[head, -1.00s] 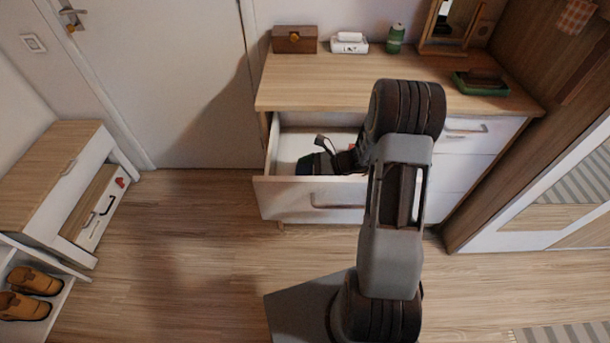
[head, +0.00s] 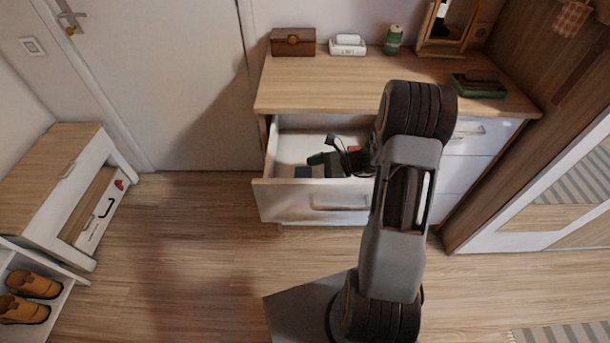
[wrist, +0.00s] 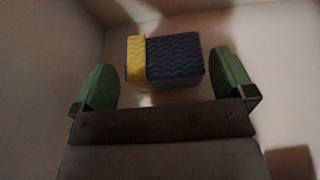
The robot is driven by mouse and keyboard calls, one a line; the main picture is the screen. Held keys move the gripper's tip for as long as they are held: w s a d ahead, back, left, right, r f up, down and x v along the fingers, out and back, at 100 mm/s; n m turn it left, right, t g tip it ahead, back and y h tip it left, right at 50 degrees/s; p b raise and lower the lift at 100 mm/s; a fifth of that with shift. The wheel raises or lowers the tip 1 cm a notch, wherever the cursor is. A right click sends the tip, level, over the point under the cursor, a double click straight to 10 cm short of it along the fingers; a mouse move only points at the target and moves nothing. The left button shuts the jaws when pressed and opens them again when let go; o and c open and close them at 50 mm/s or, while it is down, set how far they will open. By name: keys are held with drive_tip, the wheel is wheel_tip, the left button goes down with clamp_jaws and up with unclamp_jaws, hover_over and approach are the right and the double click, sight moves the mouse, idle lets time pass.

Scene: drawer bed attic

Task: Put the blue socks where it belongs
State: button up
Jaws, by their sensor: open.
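The blue socks (wrist: 175,60) are a folded dark blue bundle with a yellow band on the left side. They lie on the light floor of the open top drawer (head: 310,198), close to a drawer wall in the wrist view. In the head view a small dark blue patch of them (head: 303,171) shows. My gripper (wrist: 166,75) is open, its green fingers on either side of the bundle with gaps to both. In the head view my gripper (head: 328,155) is over the drawer, and my arm hides the drawer's right part.
The dresser top (head: 340,90) holds a brown box (head: 293,42), a white tissue box (head: 347,45), a green bottle (head: 393,40), a mirror and a green tray (head: 478,86). A red item (head: 354,149) lies in the drawer. A bench (head: 50,175) and shoes (head: 30,290) stand left.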

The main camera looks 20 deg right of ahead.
drive_tip(key=v, duration=0.8)
drive_tip(key=shift+s+d+r+p, duration=0.1)
drive_tip(key=shift+d+r+p, duration=0.05)
drive_tip(key=shift+d+p, duration=0.2)
